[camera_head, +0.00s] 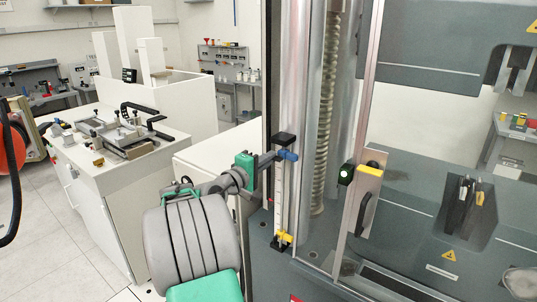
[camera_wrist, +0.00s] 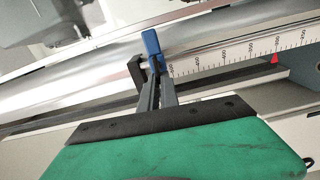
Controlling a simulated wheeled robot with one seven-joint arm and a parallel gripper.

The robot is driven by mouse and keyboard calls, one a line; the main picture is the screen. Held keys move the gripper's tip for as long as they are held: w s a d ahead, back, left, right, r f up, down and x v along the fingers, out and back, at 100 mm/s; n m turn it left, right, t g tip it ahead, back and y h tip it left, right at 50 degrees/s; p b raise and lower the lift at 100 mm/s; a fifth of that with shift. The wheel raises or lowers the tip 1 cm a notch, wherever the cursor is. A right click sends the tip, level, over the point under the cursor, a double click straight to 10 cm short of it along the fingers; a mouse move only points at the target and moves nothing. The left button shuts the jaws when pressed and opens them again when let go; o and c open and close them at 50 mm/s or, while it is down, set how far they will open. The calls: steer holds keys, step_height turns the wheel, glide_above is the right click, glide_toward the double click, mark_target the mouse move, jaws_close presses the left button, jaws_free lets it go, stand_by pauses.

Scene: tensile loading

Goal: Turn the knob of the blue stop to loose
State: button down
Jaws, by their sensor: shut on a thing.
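The blue stop (camera_head: 288,155) sits near the top of an upright white scale rail on the machine's column. In the wrist view the blue stop (camera_wrist: 152,46) is a blue block across the ruler, just beyond my fingertips. My gripper (camera_head: 271,159) reaches it from the left. In the wrist view the two grey fingers of my gripper (camera_wrist: 157,80) are close together and shut on the stop's knob. The knob is mostly hidden between the fingertips, so its turn angle cannot be told.
A yellow stop (camera_head: 284,236) sits low on the same scale rail (camera_head: 279,195). A black end block (camera_head: 284,139) is just above the blue stop. The machine's door frame with a yellow-topped latch (camera_head: 370,170) stands to the right. A white bench (camera_head: 125,165) is at left.

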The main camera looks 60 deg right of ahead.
steer(key=shift+n, duration=0.4)
steer(key=c, duration=1.6)
jaws_free()
steer(key=w+a+b, duration=0.1)
steer(key=a+b, duration=0.1)
steer(key=a, duration=0.5)
steer(key=shift+w+a, duration=0.15)
steer(key=shift+a, duration=0.2)
